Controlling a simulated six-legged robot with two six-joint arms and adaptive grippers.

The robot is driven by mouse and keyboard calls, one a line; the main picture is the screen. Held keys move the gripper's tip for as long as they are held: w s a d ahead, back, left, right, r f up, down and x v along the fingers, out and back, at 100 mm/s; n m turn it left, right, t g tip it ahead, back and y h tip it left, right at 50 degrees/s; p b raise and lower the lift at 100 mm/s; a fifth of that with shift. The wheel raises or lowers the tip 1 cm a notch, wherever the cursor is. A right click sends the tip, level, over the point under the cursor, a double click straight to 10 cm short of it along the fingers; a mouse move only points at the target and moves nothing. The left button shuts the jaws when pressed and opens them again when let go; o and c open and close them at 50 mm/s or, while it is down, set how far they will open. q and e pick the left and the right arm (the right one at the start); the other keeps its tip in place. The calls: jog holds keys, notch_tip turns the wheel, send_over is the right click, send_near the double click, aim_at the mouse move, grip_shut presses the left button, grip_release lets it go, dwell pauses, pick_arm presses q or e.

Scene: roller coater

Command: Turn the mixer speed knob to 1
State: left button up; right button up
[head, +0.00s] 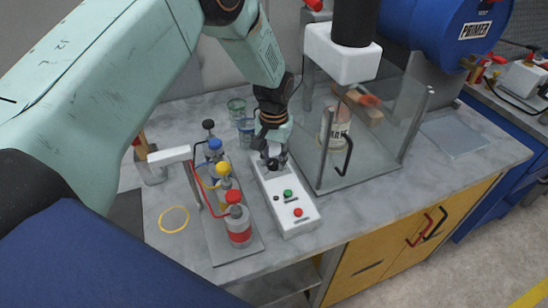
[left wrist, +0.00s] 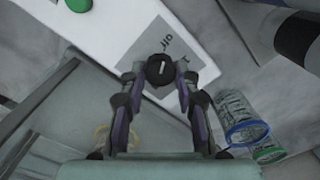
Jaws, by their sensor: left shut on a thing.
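The white control box (head: 290,212) lies on the bench with a green button, a red button and a small dark knob on its top. The speed knob (left wrist: 160,69) is dark and round with a short light mark on top, set on a grey label plate (left wrist: 150,45). Part of the label is hidden, and I cannot read the setting. My left gripper (head: 272,156) comes down from above at the far end of the box. In the left wrist view its fingers (left wrist: 158,82) stand on either side of the knob and grip it. My right gripper is not in view.
A glass-walled mixer enclosure (head: 385,150) with a can inside stands right of the box. Several bottles with coloured caps stand on a grey tray (head: 250,248) to the left. Glass jars (head: 237,108) stand behind. A blue primer drum (head: 440,30) is at the back right.

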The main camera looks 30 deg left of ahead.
pick_arm(q)
jog(key=shift+s+r, duration=0.1)
grip_shut()
jog(key=shift+m, duration=0.4)
jog(key=m, duration=0.4)
jog(key=shift+m, duration=0.4)
jog(key=m, duration=0.5)
jog(key=shift+r+m+b, duration=0.1)
jog(key=shift+m+b, duration=0.25)
jog(key=shift+m, duration=0.35)
